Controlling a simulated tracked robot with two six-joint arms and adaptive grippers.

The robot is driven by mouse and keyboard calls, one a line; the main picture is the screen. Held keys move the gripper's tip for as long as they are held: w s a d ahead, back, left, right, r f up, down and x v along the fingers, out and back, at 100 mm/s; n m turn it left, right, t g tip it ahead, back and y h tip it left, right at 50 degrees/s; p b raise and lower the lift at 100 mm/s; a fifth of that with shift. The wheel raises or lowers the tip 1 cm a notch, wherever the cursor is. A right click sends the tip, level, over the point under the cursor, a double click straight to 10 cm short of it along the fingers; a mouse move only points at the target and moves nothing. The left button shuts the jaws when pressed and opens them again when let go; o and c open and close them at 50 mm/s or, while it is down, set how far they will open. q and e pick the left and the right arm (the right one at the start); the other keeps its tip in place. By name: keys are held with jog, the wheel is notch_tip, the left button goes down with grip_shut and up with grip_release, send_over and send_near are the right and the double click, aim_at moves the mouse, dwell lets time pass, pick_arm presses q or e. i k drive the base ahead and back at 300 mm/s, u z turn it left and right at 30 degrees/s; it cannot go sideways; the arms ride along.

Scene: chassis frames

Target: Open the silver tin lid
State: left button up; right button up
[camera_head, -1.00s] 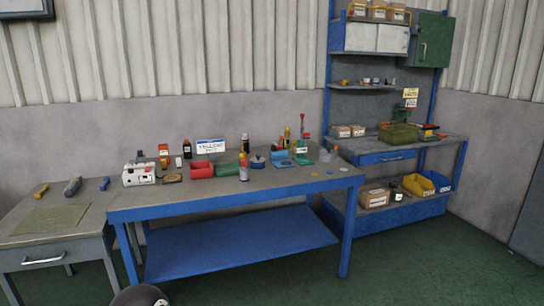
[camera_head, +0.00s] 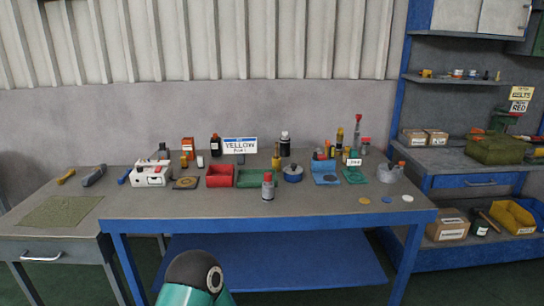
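I cannot pick out a silver tin with certainty at this size. Neither of my grippers is in view; only a dark and teal link of my arm shows at the bottom.
A red bin (camera_head: 219,176), a green tray (camera_head: 255,179) and several bottles crowd the bench's back half. A "YELLOW" sign (camera_head: 240,146) stands behind them. Flat discs (camera_head: 386,199) lie at the front right. The bench's front strip is mostly clear. A lower side table (camera_head: 40,238) adjoins on the left.

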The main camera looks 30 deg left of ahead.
aim_at(293, 167)
jog(key=u, duration=0.5)
jog(key=i, duration=1.1)
jog(key=u, duration=0.9)
jog(key=k, duration=0.85)
jog(key=u, duration=0.2)
jog(key=i, duration=0.9)
jog(key=z, duration=0.1)
